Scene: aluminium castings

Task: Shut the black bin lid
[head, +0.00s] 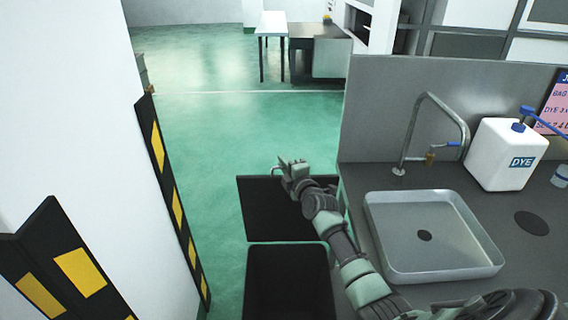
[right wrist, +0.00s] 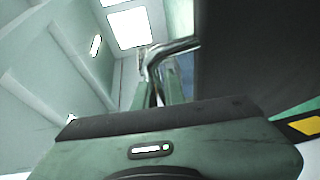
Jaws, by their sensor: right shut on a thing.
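The black bin (head: 288,283) stands on the floor at the bottom middle of the head view, its top open and its inside dark. Its black lid (head: 258,210) is swung open beyond the bin's far rim. My right gripper (head: 284,168) is at the lid's far edge. In the right wrist view the gripper's fingers (right wrist: 160,88) are shut on a curved metal handle (right wrist: 172,47), which meets the dark lid panel (right wrist: 250,45) at right. My left gripper is not in view.
A grey counter with a steel sink (head: 430,235), a tap (head: 440,115) and a white dye jug (head: 508,155) is at right. Yellow-black guards (head: 170,195) line the wall at left. Green floor (head: 230,125) is clear beyond the lid, up to a far table (head: 272,25).

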